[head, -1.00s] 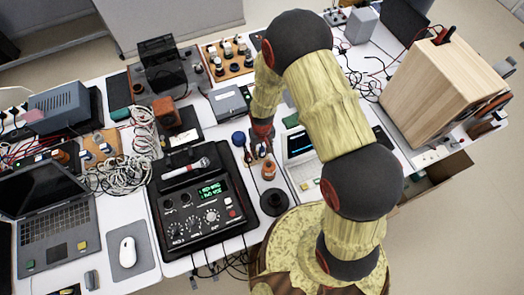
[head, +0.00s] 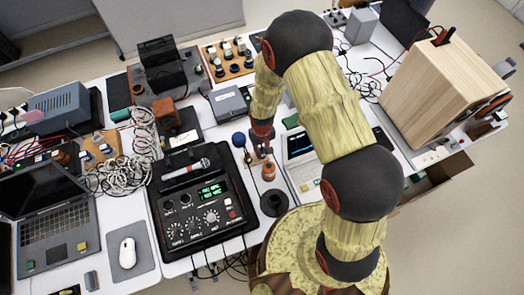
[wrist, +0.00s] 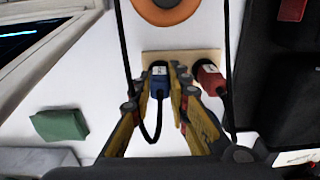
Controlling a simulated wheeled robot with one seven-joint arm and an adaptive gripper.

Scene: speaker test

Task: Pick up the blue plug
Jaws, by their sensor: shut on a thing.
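The blue plug (wrist: 158,82) stands at a small light wooden plate (wrist: 181,57) in the wrist view, with a dark cable curving down from it. My gripper (wrist: 163,78) has its two yellow and grey fingers closed on the plug's sides. A red plug (wrist: 209,79) is just right of the right finger, at the same plate. In the head view my gripper (head: 263,140) points down at the table's middle; the blue plug cannot be made out there. I cannot tell whether the plug is clear of the plate.
An orange round thing (wrist: 168,9) lies beyond the plate, and a green block (wrist: 60,125) lies to the left. A black control box (head: 203,207) is left of my gripper, and a screen device (head: 301,160) is right. Cables run close on both sides.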

